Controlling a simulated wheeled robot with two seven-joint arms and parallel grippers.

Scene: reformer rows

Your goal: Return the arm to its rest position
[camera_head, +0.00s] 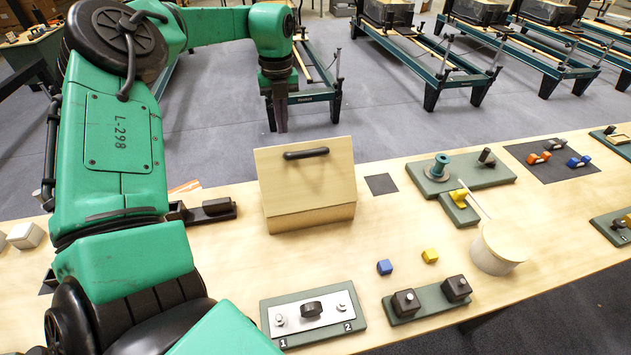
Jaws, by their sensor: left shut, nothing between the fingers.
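My left arm (119,130) is green and fills the left side of the view. It rises from the lower left, bends at the top and reaches right. My left gripper (281,122) hangs straight down beyond the far edge of the table, above the grey floor. Its fingers are together and hold nothing. It is behind and above the wooden box, apart from it. My right gripper does not show.
A wooden box with a black handle (305,153) stands on the wooden table. A board marked 1 and 2 (357,325), a blue cube (384,267), a yellow cube (430,255) and a round pot (497,250) are nearer. Reformer machines (425,55) stand on the floor beyond.

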